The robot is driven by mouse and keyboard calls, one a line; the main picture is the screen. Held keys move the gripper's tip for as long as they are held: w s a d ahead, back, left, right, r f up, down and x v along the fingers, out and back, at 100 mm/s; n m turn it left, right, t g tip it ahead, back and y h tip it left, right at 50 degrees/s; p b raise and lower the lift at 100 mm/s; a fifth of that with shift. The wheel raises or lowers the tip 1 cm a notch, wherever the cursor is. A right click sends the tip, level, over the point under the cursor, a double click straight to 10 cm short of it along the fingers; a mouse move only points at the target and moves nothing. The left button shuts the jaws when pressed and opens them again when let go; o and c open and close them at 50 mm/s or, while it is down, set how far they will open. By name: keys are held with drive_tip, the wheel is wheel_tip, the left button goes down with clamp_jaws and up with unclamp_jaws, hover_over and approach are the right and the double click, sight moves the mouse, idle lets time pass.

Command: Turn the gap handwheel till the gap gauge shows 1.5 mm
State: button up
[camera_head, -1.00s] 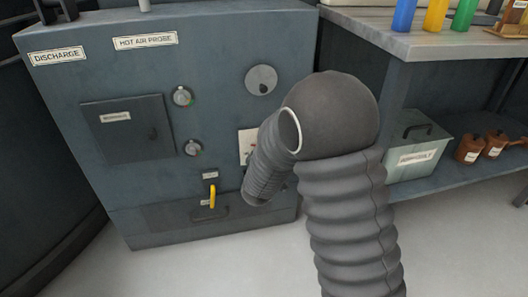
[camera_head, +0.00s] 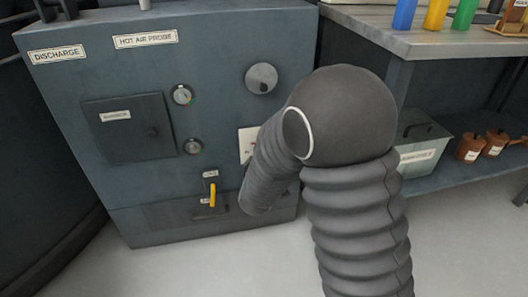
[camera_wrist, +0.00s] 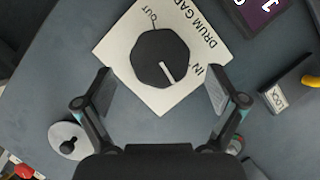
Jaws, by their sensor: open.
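In the wrist view, a black faceted knob (camera_wrist: 160,58) with a pale pointer line sits on a white plate (camera_wrist: 112,50) lettered DRUM GAP, IN and OUT. The pointer is towards the IN side. My gripper (camera_wrist: 158,86) is open, its fingers apart on either side of the knob's lower part, with no clear contact. A grey disc with a small black crank knob (camera_wrist: 68,137) lies at lower left; it resembles the round wheel (camera_head: 261,79) on the cabinet in the head view. I cannot tell which control is the gap handwheel. No gauge reading of millimetres is legible.
The grey cabinet (camera_head: 90,75) has small round dials (camera_head: 182,95), a closed hatch (camera_head: 128,128) and a yellow lever (camera_head: 212,195). A workbench (camera_head: 430,42) stands right. My arm hides part of the cabinet front.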

drive_tip(key=v, duration=0.7)
drive_tip(key=shift+s, duration=0.35)
drive_tip(key=shift+r, duration=0.1)
drive_tip(key=s+a+f+m+g+y, duration=0.25)
drive_tip(key=s+a+f+g, duration=0.3)
drive_tip(key=f, duration=0.35)
drive_tip(key=s+d+r+m+g+y, duration=0.1)
drive_tip(key=s+d+r+g, duration=0.1)
drive_tip(key=s+g, duration=0.4)
drive_tip(key=s+d+r+m+h+p, duration=0.1)
drive_tip(key=s+d+r+m, duration=0.1)
drive_tip(key=s+d+r, duration=0.3)
drive_tip(key=s+d+r+m+t+h+p, duration=0.1)
drive_tip(key=s+d+r, duration=0.3)
drive_tip(key=d+r, duration=0.6)
drive_tip(key=s+d+r+m+t+h+p, duration=0.1)
drive_tip(key=s+d+r+m+p, duration=0.2)
drive_tip(key=s+d+r, duration=0.2)
drive_tip(key=d+r, duration=0.3)
drive_tip(key=shift+s, duration=0.3)
drive_tip(key=shift+d+m, duration=0.1)
drive_tip(key=shift+m, duration=0.15)
